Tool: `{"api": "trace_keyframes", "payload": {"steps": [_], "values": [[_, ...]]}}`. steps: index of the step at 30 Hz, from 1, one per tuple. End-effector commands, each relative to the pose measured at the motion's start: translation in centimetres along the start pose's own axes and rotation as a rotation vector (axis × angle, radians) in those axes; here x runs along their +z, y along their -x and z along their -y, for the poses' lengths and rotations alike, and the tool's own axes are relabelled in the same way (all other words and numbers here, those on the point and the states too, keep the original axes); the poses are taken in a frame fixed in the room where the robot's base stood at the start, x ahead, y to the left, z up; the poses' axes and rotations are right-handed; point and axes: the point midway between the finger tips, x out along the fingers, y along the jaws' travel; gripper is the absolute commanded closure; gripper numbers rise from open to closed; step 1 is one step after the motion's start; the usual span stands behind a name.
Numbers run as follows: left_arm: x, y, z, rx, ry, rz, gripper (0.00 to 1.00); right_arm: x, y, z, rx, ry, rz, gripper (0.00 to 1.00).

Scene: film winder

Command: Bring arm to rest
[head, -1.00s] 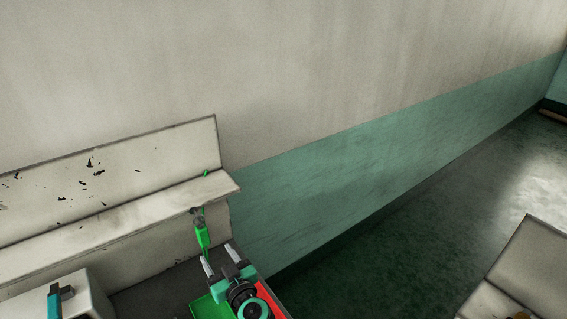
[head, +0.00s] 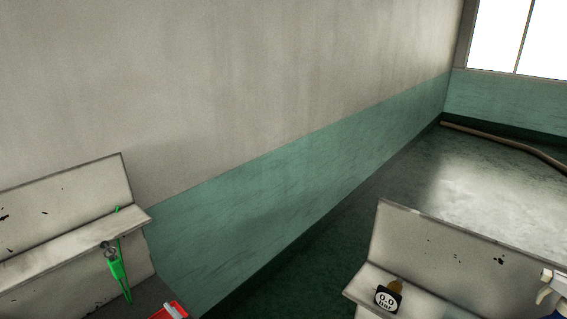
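Neither of my grippers shows in the head view, and no part of my arms can be made out. A green hanging tool (head: 117,271) with a grey clip at its top hangs at the front edge of the pale shelf (head: 70,242) at left. A red object (head: 172,311) with a pale piece on it is cut off by the bottom edge, and I cannot tell what it is.
At lower right stands another pale bench (head: 420,250) with a gauge reading 0.0 bar (head: 388,298) on it. A white and blue spray bottle (head: 551,287) is cut off at the right edge. Dark green floor (head: 350,190) lies open between the benches. A brown pipe (head: 500,138) runs along the far floor.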

Motion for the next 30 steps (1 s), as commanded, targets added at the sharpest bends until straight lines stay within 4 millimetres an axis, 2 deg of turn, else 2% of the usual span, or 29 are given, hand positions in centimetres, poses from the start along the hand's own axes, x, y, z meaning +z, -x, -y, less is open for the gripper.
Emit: {"api": "trace_keyframes", "payload": {"steps": [7,17,20,24,27,30], "values": [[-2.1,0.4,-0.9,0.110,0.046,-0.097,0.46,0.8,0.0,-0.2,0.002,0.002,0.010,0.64],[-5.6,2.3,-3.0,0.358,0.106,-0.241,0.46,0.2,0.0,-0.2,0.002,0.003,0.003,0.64],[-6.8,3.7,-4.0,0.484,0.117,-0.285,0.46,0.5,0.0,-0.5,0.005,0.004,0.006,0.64],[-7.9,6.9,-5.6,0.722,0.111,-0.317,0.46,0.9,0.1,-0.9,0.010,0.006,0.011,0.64],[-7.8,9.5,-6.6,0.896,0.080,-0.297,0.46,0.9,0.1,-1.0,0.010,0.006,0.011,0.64],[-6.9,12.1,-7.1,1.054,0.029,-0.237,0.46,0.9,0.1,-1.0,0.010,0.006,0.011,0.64]]}}
